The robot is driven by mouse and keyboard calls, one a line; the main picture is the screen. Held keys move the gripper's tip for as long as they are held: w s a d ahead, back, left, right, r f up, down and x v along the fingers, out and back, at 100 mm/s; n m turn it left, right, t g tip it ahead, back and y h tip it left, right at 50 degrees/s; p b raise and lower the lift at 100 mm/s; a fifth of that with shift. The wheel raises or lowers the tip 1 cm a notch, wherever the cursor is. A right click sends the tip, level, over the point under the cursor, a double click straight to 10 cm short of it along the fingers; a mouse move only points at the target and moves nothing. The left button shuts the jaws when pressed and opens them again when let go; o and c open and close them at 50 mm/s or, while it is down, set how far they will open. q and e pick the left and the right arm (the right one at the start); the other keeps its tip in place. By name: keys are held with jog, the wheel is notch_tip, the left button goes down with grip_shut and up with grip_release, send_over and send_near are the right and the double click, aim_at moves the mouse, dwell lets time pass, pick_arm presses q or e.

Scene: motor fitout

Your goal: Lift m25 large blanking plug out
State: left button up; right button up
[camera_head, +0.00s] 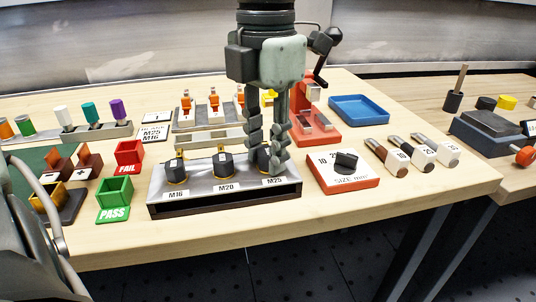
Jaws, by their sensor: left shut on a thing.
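A grey metal rack (200,186) holds black plugs over labels M16, M20 and M25. The M25 large blanking plug (264,158) is at the rack's right end, mostly hidden behind my gripper's fingers. My left gripper (268,163) points straight down there, shut on this plug. I cannot tell whether the plug is still seated in its hole. The M20 plug (223,163) and the M16 plug (176,171) stand in the rack to the left. My right gripper is not in view.
A red size selector (342,180) with a black knob lies close to the rack's right. Red FAIL (129,156) and green PASS (114,192) bins stand to its left. Behind are orange-topped parts (214,99) and a blue tray (358,109). Bare table lies in front.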

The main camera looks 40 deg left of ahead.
pick_arm(q)
jog(key=shift+r, duration=0.1)
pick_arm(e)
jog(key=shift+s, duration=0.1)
pick_arm(q)
jog(key=shift+r, duration=0.2)
notch_tip(320, 180, up, 12)
jog(key=p, duration=0.1)
notch_tip(320, 180, up, 15)
jog(key=p, duration=0.2)
send_over(267, 152)
jog(key=shift+r, duration=0.2)
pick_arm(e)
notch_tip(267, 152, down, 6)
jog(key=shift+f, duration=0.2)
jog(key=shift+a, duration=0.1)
